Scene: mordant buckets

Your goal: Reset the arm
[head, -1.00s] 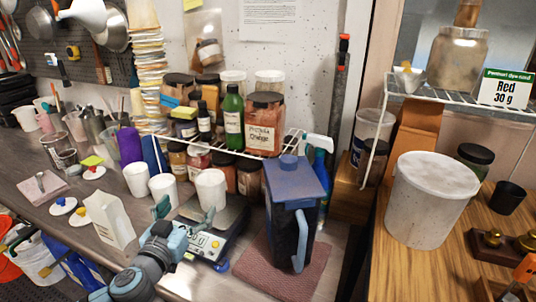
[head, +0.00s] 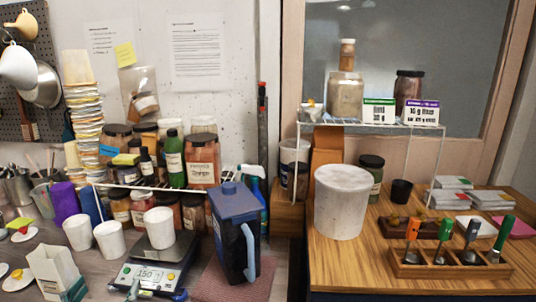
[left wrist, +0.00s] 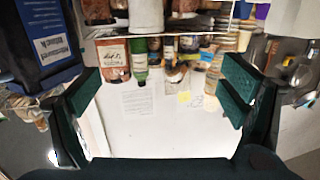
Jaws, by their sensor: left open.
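My left gripper (head: 104,292) shows only by its green fingertips at the bottom edge of the head view, between the open white box and the scale. In the left wrist view my left gripper (left wrist: 162,90) has its two green-padded fingers wide apart. Nothing is held between them; the wall and upside-down jars show beyond. Most of my left arm is out of the head view. My right gripper is not in view.
The scale (head: 120,282) bears a white cup (head: 159,228). A dark blue pitcher (head: 233,240) stands right of it, near a wire shelf with jars. An open white box (head: 50,265) is front left. A white bucket (head: 340,205) stands on the wooden table (head: 390,285).

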